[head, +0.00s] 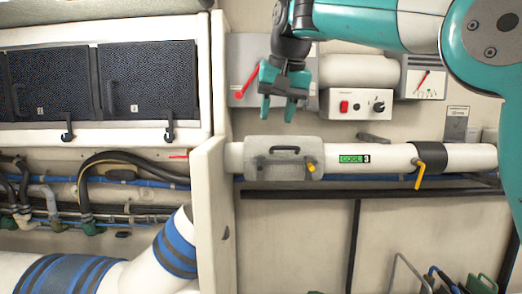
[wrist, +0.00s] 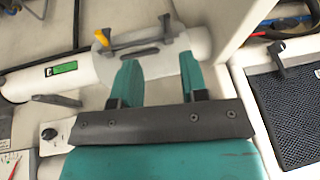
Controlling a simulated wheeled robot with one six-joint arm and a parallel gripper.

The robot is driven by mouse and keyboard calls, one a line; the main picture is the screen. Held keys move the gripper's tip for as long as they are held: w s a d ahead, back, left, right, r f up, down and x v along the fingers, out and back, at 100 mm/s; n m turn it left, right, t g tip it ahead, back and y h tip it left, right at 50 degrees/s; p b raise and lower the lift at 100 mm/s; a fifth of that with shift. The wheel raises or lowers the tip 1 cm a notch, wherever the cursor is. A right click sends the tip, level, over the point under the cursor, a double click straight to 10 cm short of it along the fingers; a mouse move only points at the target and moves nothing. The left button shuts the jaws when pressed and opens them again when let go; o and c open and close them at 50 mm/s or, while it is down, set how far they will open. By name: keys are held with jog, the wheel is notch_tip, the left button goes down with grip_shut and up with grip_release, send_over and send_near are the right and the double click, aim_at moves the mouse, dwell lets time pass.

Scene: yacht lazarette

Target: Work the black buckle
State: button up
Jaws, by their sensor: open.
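My gripper (head: 278,104) has teal fingers, points down and is open and empty. In the head view it appears just above the grey cover plate on the white pipe. In the wrist view my gripper (wrist: 158,62) shows its two fingers apart, with the plate beyond them. Black latch-like parts hang below the mesh-fronted locker doors, one at left (head: 67,130) and one at right (head: 169,127). The right latch also shows in the wrist view (wrist: 278,55). The plate carries a black handle (head: 285,149). I cannot tell which black part is the buckle.
The white pipe (head: 385,157) has a green label and a yellow lever (head: 420,174). A white upright panel (head: 209,215) stands between locker and pipe. Hoses (head: 110,160) run below the lockers.

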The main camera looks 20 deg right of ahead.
notch_tip(320, 180, up, 3)
jog(key=w+m, duration=0.1)
jog(key=b, duration=0.1)
send_near(260, 165)
jog(key=x, duration=0.8)
jog(key=shift+w+f, duration=0.15)
jog(key=shift+f, duration=0.1)
jog(key=shift+b, duration=0.3)
grip_shut()
